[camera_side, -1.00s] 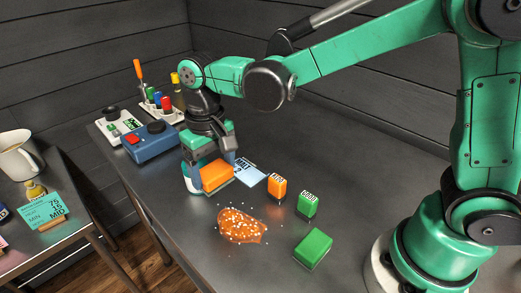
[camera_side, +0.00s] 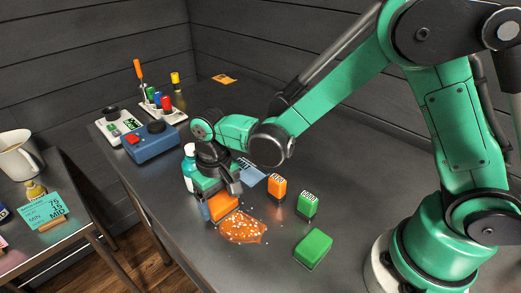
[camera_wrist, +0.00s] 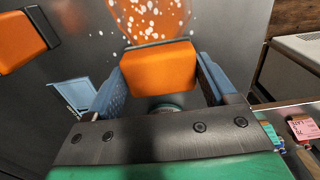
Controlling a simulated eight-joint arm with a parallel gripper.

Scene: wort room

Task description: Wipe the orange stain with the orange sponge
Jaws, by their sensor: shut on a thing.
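My gripper (camera_side: 222,200) is shut on the orange sponge (camera_side: 224,207), with a blue finger on each side of it. The sponge (camera_wrist: 158,68) also shows between the fingers in the wrist view. It is low over the table, at the left edge of the orange stain (camera_side: 245,229). I cannot tell whether the sponge touches the table. The stain (camera_wrist: 150,18) is a glossy orange patch with white specks, just beyond the sponge in the wrist view, partly hidden by it.
A green sponge (camera_side: 313,249) lies right of the stain. A blue device (camera_side: 150,143) is farther back.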

